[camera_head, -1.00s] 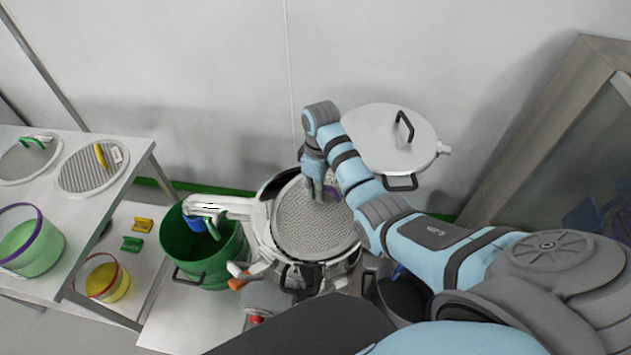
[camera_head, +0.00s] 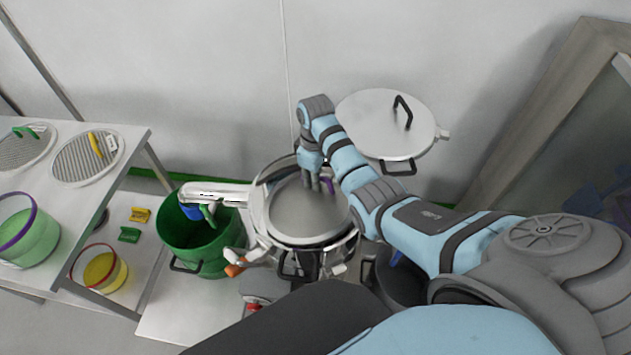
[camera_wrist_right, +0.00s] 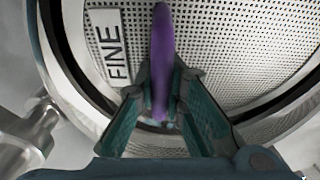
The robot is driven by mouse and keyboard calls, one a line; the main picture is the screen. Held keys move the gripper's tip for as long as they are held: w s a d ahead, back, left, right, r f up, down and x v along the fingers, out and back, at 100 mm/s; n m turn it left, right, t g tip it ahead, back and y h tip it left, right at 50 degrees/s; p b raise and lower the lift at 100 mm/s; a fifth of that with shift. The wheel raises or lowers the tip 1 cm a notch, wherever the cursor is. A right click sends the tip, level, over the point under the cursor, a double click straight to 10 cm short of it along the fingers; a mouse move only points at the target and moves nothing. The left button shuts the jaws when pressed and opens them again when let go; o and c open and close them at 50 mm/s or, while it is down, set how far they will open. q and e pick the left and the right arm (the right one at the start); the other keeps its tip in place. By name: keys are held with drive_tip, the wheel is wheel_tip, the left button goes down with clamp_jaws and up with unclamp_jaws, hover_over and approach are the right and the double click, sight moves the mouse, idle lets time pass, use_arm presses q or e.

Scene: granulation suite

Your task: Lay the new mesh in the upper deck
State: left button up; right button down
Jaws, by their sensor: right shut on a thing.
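The mesh (camera_head: 303,211) is a round grey perforated disc; it lies within the round metal rim of the sifter deck (camera_head: 259,219) in the head view. In the right wrist view the mesh (camera_wrist_right: 240,45) carries a label reading FINE and a purple handle (camera_wrist_right: 161,50). My right gripper (camera_wrist_right: 160,110) is shut on the purple handle, which stands between its fingers. In the head view my right gripper (camera_head: 318,184) points down at the back of the mesh. Whether the mesh rests fully on its seat is hard to tell. My left gripper is not in view.
A lid with a black handle (camera_head: 385,125) sits behind right. A green bin (camera_head: 203,255) stands under the metal spout (camera_head: 217,193). The left table holds a mesh with a yellow handle (camera_head: 72,160), another with a green handle (camera_head: 22,150) and a green tub (camera_head: 28,238).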

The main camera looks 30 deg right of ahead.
drive_tip(key=shift+w+a, duration=0.2)
drive_tip(key=shift+w, duration=0.1)
drive_tip(key=shift+s+f+b, duration=0.25)
drive_tip(key=shift+f+b, duration=0.05)
drive_tip(key=shift+f, duration=0.25)
drive_tip(key=shift+f+b, duration=0.35)
drive_tip(key=shift+f, duration=0.3)
idle(0.5)
drive_tip(key=c, duration=1.5)
unclamp_jaws()
drive_tip(key=shift+w, duration=0.25)
drive_tip(key=shift+c, duration=0.2)
wheel_tip(320, 180, up, 8)
drive_tip(key=shift+d+f, duration=0.15)
drive_tip(key=shift+f, duration=0.1)
